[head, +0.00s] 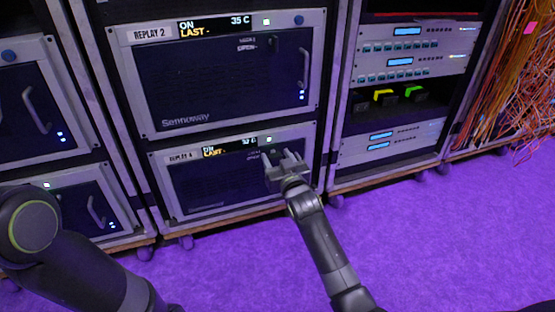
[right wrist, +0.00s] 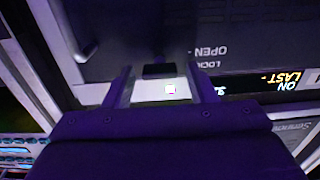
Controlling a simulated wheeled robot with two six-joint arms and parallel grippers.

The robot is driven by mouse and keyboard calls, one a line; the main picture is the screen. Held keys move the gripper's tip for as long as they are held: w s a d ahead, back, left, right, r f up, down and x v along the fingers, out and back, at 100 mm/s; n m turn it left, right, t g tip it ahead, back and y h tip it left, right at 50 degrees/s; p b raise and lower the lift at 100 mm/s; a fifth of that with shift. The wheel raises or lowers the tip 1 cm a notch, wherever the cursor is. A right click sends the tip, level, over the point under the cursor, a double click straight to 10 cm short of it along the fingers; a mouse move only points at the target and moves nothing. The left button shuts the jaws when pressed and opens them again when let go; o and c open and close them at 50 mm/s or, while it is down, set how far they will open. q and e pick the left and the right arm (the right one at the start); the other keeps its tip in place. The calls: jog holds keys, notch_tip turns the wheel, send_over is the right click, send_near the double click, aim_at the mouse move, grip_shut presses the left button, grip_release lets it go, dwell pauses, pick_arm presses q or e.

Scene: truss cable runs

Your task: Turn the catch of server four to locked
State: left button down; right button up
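Server four is the lower unit labelled REPLAY 4 (head: 180,157), with a dark door and a lit display. My right gripper (head: 284,160) is at its upper right front and hides the catch area in the head view. In the right wrist view, upside down, the right gripper's fingers (right wrist: 160,88) stand apart. Between them shows a dark block (right wrist: 158,70), apparently the catch, beside the OPEN and LOCK marks (right wrist: 210,58). I cannot tell whether the fingers touch it, or its exact angle. My left arm shows at the lower left, without its gripper.
The REPLAY 2 server (head: 220,75) is directly above, with its own catch (head: 274,44) and door handle (head: 304,68). Another rack (head: 400,130) stands right. Loose orange cables (head: 510,80) hang at the far right. The purple floor (head: 440,240) in front is clear.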

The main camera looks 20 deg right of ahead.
jog(key=c, duration=0.8)
jog(key=shift+c, duration=0.2)
jog(key=shift+m, duration=0.4)
jog(key=shift+m+p, duration=0.6)
jog(key=shift+d+m+p, duration=0.1)
jog(key=shift+m+p, duration=0.25)
jog(key=shift+m, duration=0.85)
jog(key=m, duration=0.3)
jog(key=shift+f+m, duration=0.1)
jog(key=shift+m, duration=0.2)
jog(key=m, duration=0.3)
jog(key=shift+d+m, duration=0.1)
jog(key=shift+m, duration=0.3)
jog(key=m+b, duration=0.1)
jog(key=m, duration=0.5)
jog(key=shift+f, duration=0.15)
